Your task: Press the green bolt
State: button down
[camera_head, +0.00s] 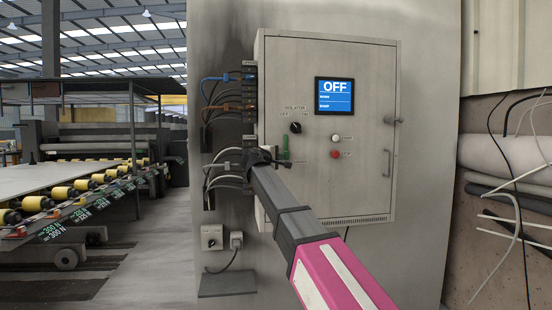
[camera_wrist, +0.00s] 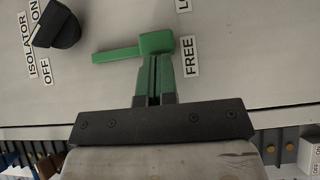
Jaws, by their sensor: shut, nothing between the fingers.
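The green bolt (camera_wrist: 156,42) is on the panel face in the wrist view, with its flat lever (camera_wrist: 115,54) pointing left. A FREE label (camera_wrist: 190,57) is just right of it. In the head view the bolt (camera_head: 286,148) is small and upright, below the isolator knob. My gripper (camera_wrist: 154,60) is shut and empty, its green fingers pressed together. Its tips meet the lower edge of the bolt in the picture; I cannot tell whether they touch. In the head view my gripper (camera_head: 270,157) is at the cabinet's left side, its fingers mostly hidden.
The grey cabinet (camera_head: 360,185) carries a blue OFF screen (camera_head: 334,96), a black isolator knob (camera_head: 296,127), a white button (camera_head: 335,138) and a red button (camera_head: 335,154). Cables (camera_head: 222,85) run along its left edge. A roller conveyor (camera_head: 75,190) stands far left.

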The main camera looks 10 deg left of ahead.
jog(key=shift+w+d, duration=0.2)
jog(key=shift+d, duration=0.5)
jog(key=shift+w+d, duration=0.2)
jog(key=shift+d, duration=0.55)
jog(key=shift+w+d, duration=0.2)
jog(key=shift+d, duration=0.5)
jog(key=shift+a, duration=0.1)
